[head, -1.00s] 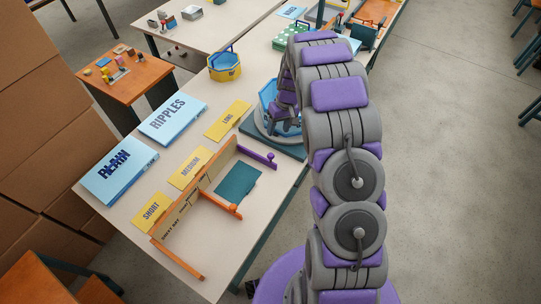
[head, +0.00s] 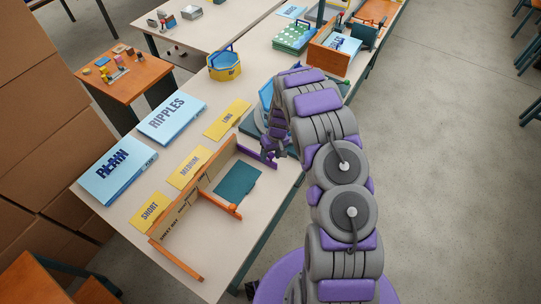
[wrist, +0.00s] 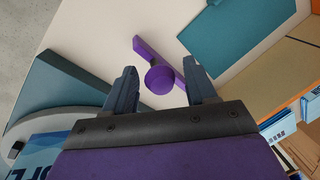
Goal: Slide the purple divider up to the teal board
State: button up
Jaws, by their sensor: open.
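The purple divider (head: 252,154) stands at the far end of the orange-railed frame, its right end partly hidden behind my gripper. In the wrist view the purple divider (wrist: 145,50) is a thin bar with a round knob (wrist: 159,80). The teal board (head: 238,181) lies flat inside the frame, with bare tabletop between it and the divider; it also shows in the wrist view (wrist: 235,30). My gripper (head: 270,150) is open above the divider's knob end. In the wrist view its fingertips (wrist: 160,72) lie either side of the knob; contact is not clear.
Orange rails (head: 178,262) and an orange divider (head: 220,203) bound the near side. Yellow cards (head: 188,167) and blue boxes (head: 172,121) lie to the left. A teal base with a round blue-grey device (wrist: 60,90) sits close beside my gripper.

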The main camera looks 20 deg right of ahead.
jog(key=shift+f, duration=0.2)
grip_shut()
dwell(0.5)
